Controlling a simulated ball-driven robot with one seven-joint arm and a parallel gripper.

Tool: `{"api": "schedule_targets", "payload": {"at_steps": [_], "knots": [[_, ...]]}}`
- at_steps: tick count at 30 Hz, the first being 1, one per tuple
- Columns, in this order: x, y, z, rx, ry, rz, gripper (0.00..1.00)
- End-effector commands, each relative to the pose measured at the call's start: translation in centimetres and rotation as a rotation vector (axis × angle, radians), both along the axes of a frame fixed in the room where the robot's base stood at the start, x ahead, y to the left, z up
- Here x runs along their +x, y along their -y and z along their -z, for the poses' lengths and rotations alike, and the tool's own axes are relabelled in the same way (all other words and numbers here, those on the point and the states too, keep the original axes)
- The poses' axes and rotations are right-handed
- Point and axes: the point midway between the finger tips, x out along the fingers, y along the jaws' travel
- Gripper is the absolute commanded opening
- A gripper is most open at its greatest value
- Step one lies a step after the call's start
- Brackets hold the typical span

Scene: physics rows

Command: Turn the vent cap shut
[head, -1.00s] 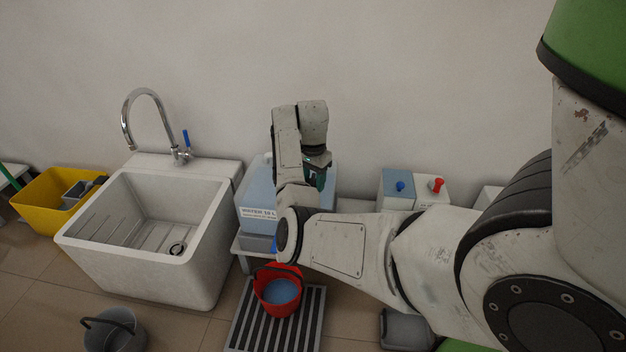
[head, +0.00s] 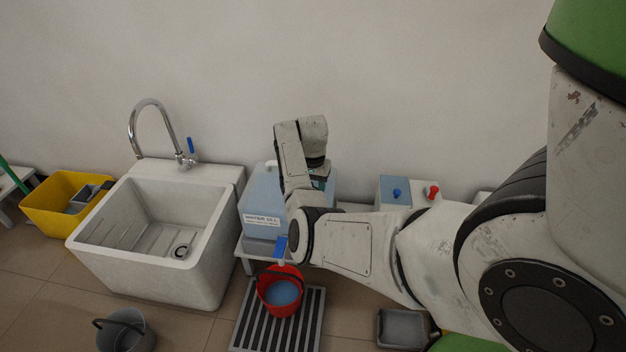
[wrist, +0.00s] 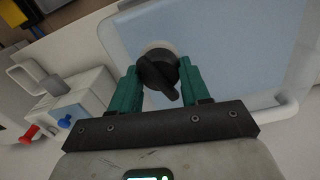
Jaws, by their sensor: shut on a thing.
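The black vent cap (wrist: 158,72) sits on the top of the translucent blue water container (wrist: 225,45) in the wrist view. My gripper (wrist: 158,78) has its two green fingers on either side of the cap, shut on it. A pointed lug of the cap sticks out between the fingers toward the palm. In the head view the water container (head: 262,193) stands on a small white stand, with a label on its front. My wrist and arm hide its right part, the cap and the fingertips there.
A red bucket (head: 281,291) with blue liquid stands on a slatted grate (head: 313,325) below the container. The white sink (head: 212,240) is left. A box with blue and red knobs (head: 408,191) is right, behind my forearm. A grey bucket (head: 123,331) is on the floor.

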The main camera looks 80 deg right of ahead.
Motion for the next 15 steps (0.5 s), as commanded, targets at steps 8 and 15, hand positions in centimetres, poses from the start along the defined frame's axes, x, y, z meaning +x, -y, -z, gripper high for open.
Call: {"api": "schedule_targets", "payload": {"at_steps": [8, 15], "knots": [[-0.03, 0.02, -0.55, 0.001, -0.002, -0.264, 0.16], [0.02, 0.02, -0.4, 0.001, -0.002, -0.493, 0.16]]}}
